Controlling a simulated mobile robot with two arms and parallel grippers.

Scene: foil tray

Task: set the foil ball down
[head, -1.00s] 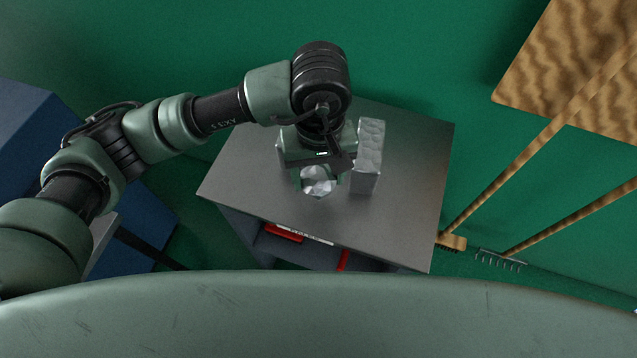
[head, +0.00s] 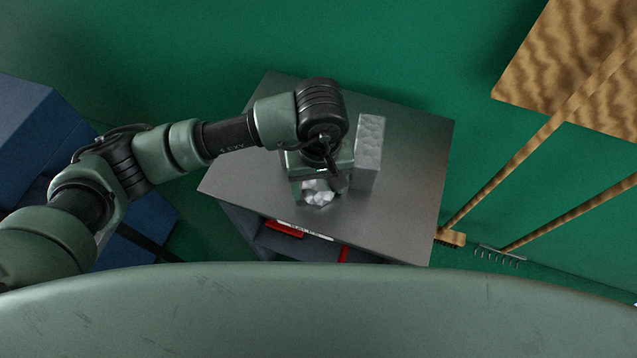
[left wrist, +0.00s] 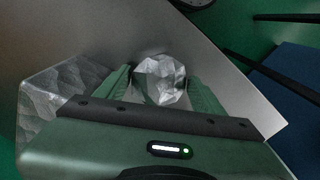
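The foil ball (head: 318,194) is a silvery, faceted lump at the front of my left gripper (head: 319,188), over the grey table top (head: 405,205). The gripper points down, low over the table. I cannot tell whether the ball touches the surface. My right gripper is in neither view.
A silvery, dimpled block (head: 369,152) stands on the table close to the right of my left gripper. The table's right side and front are clear. A shelf with red items (head: 284,229) lies below. A brush (head: 451,237) and a rake (head: 499,254) are to the right.

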